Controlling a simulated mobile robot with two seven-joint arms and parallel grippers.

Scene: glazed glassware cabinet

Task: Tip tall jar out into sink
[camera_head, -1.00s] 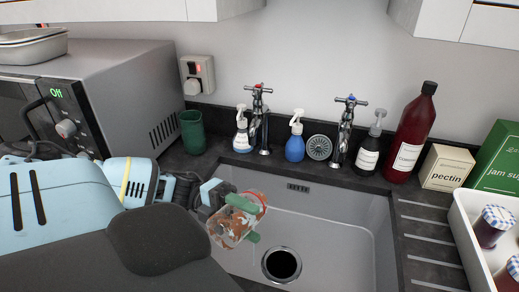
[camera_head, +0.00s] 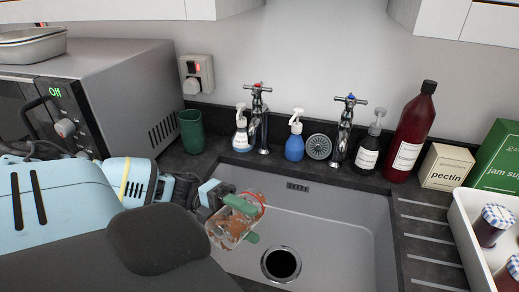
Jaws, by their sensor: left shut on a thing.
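The tall jar (camera_head: 229,234) is clear with reddish-brown and whitish contents and a red ring at its rim. My left gripper (camera_head: 241,220) is shut on it, with green fingers on either side. The jar is tilted well over on its side above the left part of the grey sink (camera_head: 335,232). The round drain (camera_head: 281,264) lies right of and below the jar. My right gripper is not in view.
A white tray with jars (camera_head: 463,232) is at the right. A microwave (camera_head: 120,85) and green cup (camera_head: 192,130) stand left.

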